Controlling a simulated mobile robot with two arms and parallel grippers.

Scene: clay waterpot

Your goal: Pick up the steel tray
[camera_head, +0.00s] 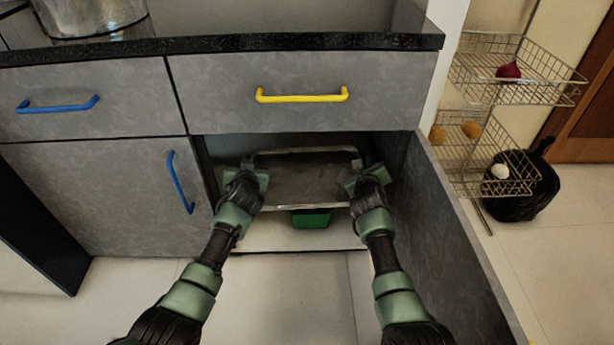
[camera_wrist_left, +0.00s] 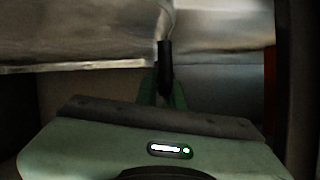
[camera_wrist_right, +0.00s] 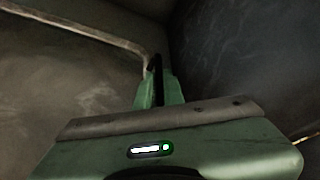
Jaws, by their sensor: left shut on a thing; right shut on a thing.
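The steel tray (camera_head: 305,180) is a wide, shallow, grey rectangular tray inside the open lower cabinet. My left gripper (camera_head: 250,168) is shut on its left edge and my right gripper (camera_head: 362,170) is shut on its right edge. In the left wrist view the tray (camera_wrist_left: 80,40) spans the upper left, and the left gripper's fingers (camera_wrist_left: 165,80) are closed at its rim. In the right wrist view the tray (camera_wrist_right: 70,80) fills the left side, with the right gripper's fingers (camera_wrist_right: 157,85) at its rim. The fingertips are partly hidden in the head view.
A green box (camera_head: 311,219) stands below the tray on the cabinet floor (camera_head: 275,238). The cabinet door (camera_head: 445,225) stands open at the right. A drawer with a yellow handle (camera_head: 302,97) is above. A wire rack (camera_head: 500,95) stands farther right.

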